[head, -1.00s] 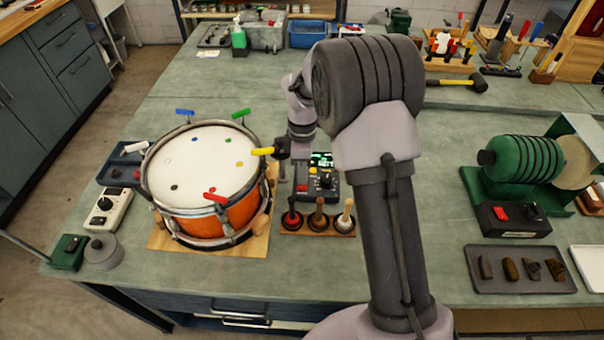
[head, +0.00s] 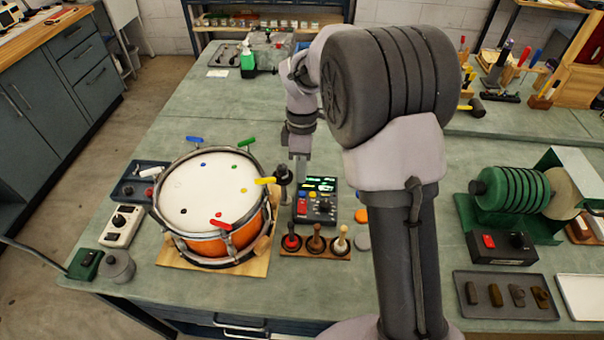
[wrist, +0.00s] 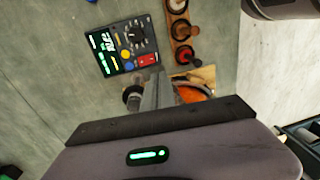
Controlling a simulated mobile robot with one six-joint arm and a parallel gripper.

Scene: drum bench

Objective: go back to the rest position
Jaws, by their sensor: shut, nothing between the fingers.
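My gripper (head: 301,168) hangs from the raised arm, just behind and right of the drum, above the bench near the black control box. Its fingers (wrist: 156,90) are together with nothing between them in the wrist view. The snare drum (head: 206,192), with a white head and orange shell, stands on a wooden board. Blue (head: 195,140), green (head: 246,142), yellow (head: 265,181) and red (head: 220,224) handles stand around its rim. My gripper is apart from the yellow handle. In the wrist view the orange shell (wrist: 192,93) shows partly behind the fingers.
The control box (head: 318,205) with a lit display sits below and right of my gripper. A wooden rack (head: 316,256) of several knobbed tools stands in front. A green machine (head: 510,192) is at right. Bench (head: 240,105) is clear behind the drum.

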